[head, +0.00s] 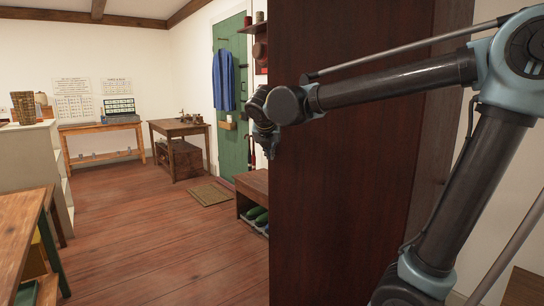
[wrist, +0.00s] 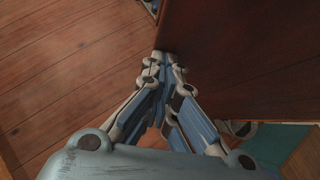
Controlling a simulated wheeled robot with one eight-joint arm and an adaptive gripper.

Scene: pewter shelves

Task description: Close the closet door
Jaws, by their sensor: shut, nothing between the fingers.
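A tall, dark red-brown wooden panel (head: 340,210), which looks like the closet door, stands on edge in the middle of the head view. It also fills the upper right of the wrist view (wrist: 250,55). My gripper (head: 270,148) is at the panel's left edge, with its fingers pointing down. In the wrist view my gripper (wrist: 160,58) is shut and empty, with its fingertips right by the panel's edge. I cannot tell whether they touch it. No handle shows, and the closet's inside is hidden.
A low wooden bench (head: 252,192) with green-and-dark shoes (head: 256,217) stands just left of the panel. Behind are a green door (head: 233,140) with a blue coat (head: 223,80), a doormat (head: 210,194) and a small table (head: 180,128). The plank floor (head: 165,245) at left is clear.

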